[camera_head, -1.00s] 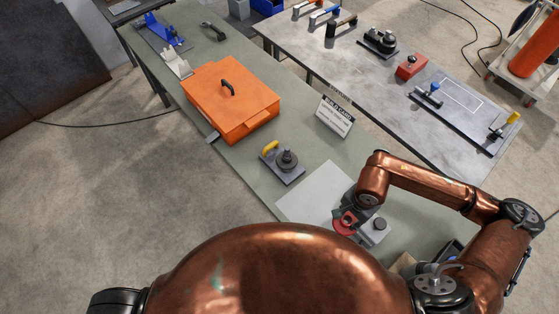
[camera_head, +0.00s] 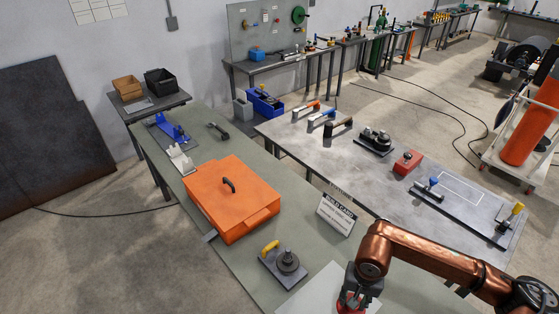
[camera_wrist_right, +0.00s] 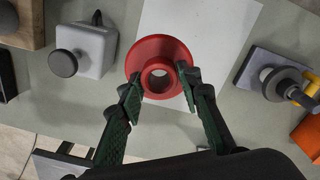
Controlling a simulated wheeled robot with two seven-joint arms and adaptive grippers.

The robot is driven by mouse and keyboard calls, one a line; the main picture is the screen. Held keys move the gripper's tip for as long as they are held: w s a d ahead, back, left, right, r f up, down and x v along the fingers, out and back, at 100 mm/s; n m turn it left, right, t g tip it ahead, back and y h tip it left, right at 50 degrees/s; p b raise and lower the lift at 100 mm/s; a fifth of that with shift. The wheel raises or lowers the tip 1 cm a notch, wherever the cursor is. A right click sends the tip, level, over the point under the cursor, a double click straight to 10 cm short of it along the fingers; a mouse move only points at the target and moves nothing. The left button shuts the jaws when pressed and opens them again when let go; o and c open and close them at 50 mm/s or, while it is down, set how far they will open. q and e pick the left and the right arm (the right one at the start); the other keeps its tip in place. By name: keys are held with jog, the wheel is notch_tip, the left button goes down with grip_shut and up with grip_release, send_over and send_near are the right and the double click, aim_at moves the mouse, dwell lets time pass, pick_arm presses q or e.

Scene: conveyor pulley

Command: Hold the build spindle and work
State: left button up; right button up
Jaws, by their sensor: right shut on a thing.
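My right gripper (camera_wrist_right: 160,90) is shut on the hub of a red flanged part (camera_wrist_right: 160,52) in the wrist view, with a green-padded finger on each side. The red part (camera_head: 350,306) also shows at the bottom of the head view, largely cut off. A dark stepped spindle on a grey base plate, likely the build spindle (camera_head: 288,262), stands left of my gripper. It has a yellow handle, and nothing is seen mounted on it. The spindle (camera_wrist_right: 275,85) also shows at the right of the wrist view. My left gripper is not in view.
A pale sheet (camera_wrist_right: 205,20) lies beneath the red part. A grey block with a dark knob (camera_wrist_right: 88,50) stands left of it. On the green bench are an orange case (camera_head: 225,205) and a build card (camera_head: 335,215). A grey table (camera_head: 400,205) with fixtures stands beyond.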

jog(key=w+r+n, duration=0.1)
jog(key=w+r+n+b, duration=0.1)
jog(key=w+r+n, duration=0.1)
jog(key=shift+w+a+r+n, duration=0.1)
jog(key=shift+w+a+n, duration=0.2)
jog(key=shift+a, duration=0.1)
dwell(0.8)
